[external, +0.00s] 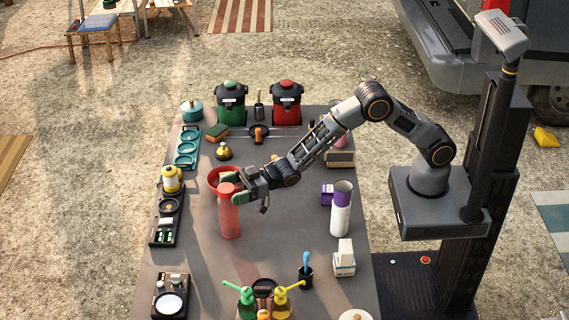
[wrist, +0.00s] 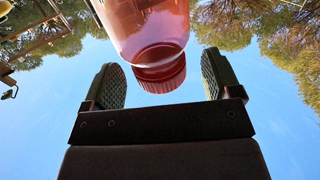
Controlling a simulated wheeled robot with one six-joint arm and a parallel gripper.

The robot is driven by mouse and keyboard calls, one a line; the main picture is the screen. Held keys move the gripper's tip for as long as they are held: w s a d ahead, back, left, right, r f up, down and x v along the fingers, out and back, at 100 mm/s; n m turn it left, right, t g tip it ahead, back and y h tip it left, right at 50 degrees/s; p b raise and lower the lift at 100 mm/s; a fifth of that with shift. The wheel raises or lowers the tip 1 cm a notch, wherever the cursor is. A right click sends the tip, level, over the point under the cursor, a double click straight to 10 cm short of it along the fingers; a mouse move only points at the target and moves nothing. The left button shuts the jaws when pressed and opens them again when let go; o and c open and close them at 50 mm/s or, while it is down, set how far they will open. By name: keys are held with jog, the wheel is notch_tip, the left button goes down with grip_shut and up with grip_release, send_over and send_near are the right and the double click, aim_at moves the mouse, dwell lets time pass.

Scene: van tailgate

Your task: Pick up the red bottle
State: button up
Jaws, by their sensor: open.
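The red bottle (external: 229,217) stands upright on the dark table, towards its left side. In the wrist view, its see-through red body (wrist: 150,25) and ribbed cap show upper middle. My gripper (external: 243,184) is at the height of the bottle's top, reaching in from the right. In the wrist view, my gripper (wrist: 160,75) is open, with one pad on each side of the cap and a gap to both. The cap lies between the fingers without visible contact. The gripper partly hides the bottle's top in the external view.
A red bowl (external: 219,174) sits right behind the bottle. A brass bell (external: 223,151) stands farther back. The table's middle is clear.

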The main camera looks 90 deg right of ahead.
jog(key=shift+x, duration=1.05)
jog(key=c, duration=1.3)
jog(key=shift+r, duration=0.15)
